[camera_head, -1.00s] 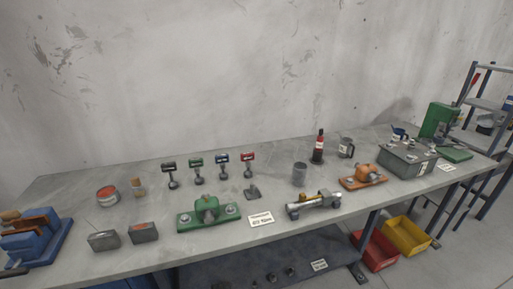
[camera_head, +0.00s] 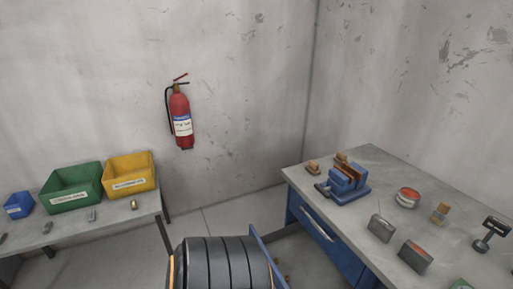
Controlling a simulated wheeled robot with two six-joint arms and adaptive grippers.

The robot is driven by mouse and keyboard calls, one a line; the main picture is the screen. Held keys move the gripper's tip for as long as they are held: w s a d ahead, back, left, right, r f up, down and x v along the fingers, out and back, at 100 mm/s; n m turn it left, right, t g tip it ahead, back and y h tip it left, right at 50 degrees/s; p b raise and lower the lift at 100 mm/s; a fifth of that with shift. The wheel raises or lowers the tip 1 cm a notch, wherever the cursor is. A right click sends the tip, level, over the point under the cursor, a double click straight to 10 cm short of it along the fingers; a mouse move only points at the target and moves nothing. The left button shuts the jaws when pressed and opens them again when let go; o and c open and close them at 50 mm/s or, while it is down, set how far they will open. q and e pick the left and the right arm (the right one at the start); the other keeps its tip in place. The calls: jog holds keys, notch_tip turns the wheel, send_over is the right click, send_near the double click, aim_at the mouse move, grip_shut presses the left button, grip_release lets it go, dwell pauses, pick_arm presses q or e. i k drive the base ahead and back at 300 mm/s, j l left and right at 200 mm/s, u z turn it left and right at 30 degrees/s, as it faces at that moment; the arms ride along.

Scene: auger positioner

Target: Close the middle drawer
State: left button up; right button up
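The blue drawer unit (camera_head: 345,258) stands under the left end of the workbench, at the lower right of the head view. Its top drawer front (camera_head: 312,222), with a light bar handle, is shut. Below it a drawer is pulled out; its thin blue front panel (camera_head: 268,262) stands well out to the left, and part of its grey inside shows. The lower part of this drawer is cut off by the frame edge. A thick dark part of my own arm stands just left of the panel and hides some of it. Neither gripper shows.
The workbench top (camera_head: 375,165) carries a blue vise (camera_head: 346,183), a red-topped tin (camera_head: 408,197) and small blocks. A low table at left holds green (camera_head: 72,190), yellow (camera_head: 131,176) and blue (camera_head: 19,205) bins. A fire extinguisher (camera_head: 181,118) hangs on the wall. Floor shows between the tables.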

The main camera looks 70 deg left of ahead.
aim_at(300, 258)
jog(key=u, duration=2.15)
jog(key=i+j+z, duration=0.1)
jog(key=z, duration=0.25)
jog(key=i+j+z, duration=0.1)
jog(key=j+z, duration=0.5)
jog(key=z, duration=0.15)
jog(key=i+j, duration=0.05)
